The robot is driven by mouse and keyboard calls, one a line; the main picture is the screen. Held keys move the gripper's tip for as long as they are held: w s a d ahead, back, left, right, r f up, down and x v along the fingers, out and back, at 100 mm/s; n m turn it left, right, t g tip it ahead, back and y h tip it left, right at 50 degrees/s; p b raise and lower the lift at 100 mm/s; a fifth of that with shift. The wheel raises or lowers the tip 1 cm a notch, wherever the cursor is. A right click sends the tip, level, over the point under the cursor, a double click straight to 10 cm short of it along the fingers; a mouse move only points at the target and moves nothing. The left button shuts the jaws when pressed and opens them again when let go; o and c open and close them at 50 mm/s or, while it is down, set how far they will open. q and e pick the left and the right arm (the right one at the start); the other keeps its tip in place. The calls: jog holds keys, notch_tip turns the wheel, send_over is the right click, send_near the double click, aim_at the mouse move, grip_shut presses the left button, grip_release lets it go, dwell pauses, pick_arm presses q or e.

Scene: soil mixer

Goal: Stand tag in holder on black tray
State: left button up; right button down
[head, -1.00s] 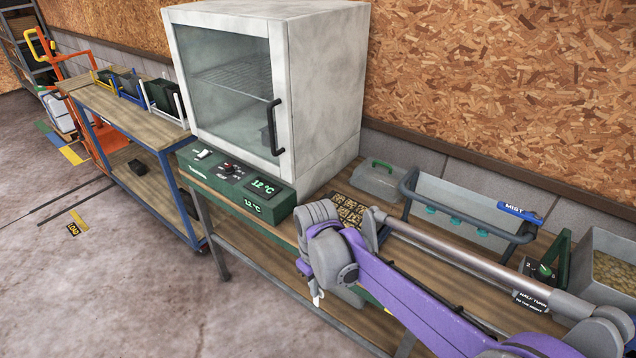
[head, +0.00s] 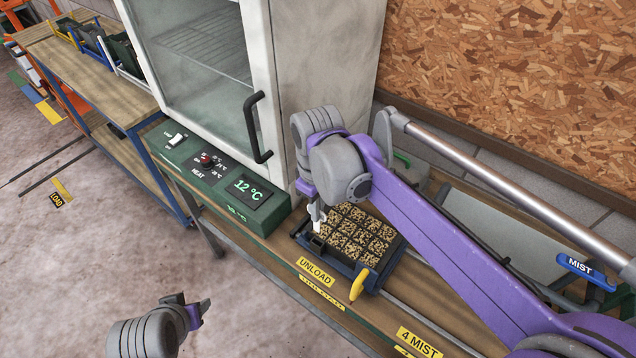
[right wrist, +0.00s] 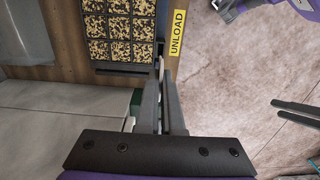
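The black tray (head: 385,268) sits on the bench, its cells filled with speckled soil. It also shows at the top of the right wrist view (right wrist: 138,68). My right gripper (head: 318,212) is over the tray's left corner, pointing down. In the right wrist view its fingers (right wrist: 161,85) are close together on a thin pale tag (right wrist: 161,63). The white tag (head: 318,227) shows below the fingers, beside a small dark holder (head: 316,243) at the tray's edge. I cannot tell whether the tag is inside it. My left gripper (head: 198,313) is low at left, clear of the bench; its opening is unclear.
The white oven cabinet (head: 285,100) with its black door handle (head: 254,128) stands close behind and left of my right gripper. A green control box (head: 220,180) lies left of the tray. A yellow piece (head: 360,284) stands at the tray's front. The floor at left is open.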

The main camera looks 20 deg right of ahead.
jog(key=shift+w, duration=0.1)
jog(key=f, duration=0.1)
jog(key=f+b, duration=0.2)
jog(key=f, duration=0.1)
jog(key=shift+s, duration=0.25)
jog(key=shift+w+r, duration=0.15)
jog(key=shift+w, duration=0.05)
pick_arm(q)
jog(key=f, duration=0.1)
jog(key=s+f, duration=0.1)
jog(key=shift+s+f, duration=0.2)
jog(key=shift+f, duration=0.15)
pick_arm(e)
jog(key=shift+s, duration=0.1)
